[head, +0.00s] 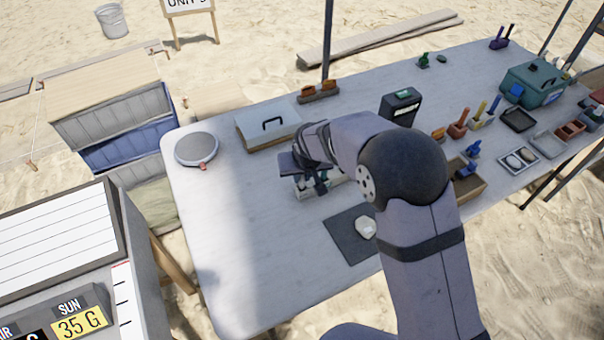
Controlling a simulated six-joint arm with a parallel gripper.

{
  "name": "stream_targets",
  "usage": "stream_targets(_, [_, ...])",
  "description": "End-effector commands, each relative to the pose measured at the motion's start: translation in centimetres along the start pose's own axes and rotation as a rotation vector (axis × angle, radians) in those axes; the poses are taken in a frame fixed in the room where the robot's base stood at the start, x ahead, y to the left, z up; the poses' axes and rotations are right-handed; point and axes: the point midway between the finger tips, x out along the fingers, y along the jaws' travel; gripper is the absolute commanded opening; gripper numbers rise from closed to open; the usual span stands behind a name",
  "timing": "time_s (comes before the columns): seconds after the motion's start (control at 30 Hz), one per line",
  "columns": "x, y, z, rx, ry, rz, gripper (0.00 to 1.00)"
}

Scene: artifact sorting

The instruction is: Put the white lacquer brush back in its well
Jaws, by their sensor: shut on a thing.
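My gripper (318,190) is low over the middle of the white table (225,255), left of my arm's large dark joint. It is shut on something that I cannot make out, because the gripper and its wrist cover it. A small pale holder with dark greenish parts (300,191) shows just under and beside the gripper. I cannot tell whether they touch. I cannot clearly pick out the white lacquer brush or its well.
A pale box with a dark handle (268,124) and a round grey disc (197,149) are behind and left. A dark mat (345,240) bears a whitish lump (366,227). Several small holders and trays and a green case (533,84) crowd the right. The table's front left is clear.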

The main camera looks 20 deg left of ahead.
Motion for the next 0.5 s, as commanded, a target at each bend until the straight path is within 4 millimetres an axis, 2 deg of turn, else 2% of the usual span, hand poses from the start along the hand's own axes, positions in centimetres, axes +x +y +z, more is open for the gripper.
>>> stream_targets(0.37, [0.43,0.0,0.18,0.0,0.0,0.0,0.0])
stream_targets(0.4, [0.3,0.0,0.11,0.0,0.0,0.0,0.23])
stream_targets(0.43, [0.29,0.0,0.11,0.0,0.0,0.0,0.3])
stream_targets(0.5, [0.28,0.0,0.11,0.0,0.0,0.0,0.32])
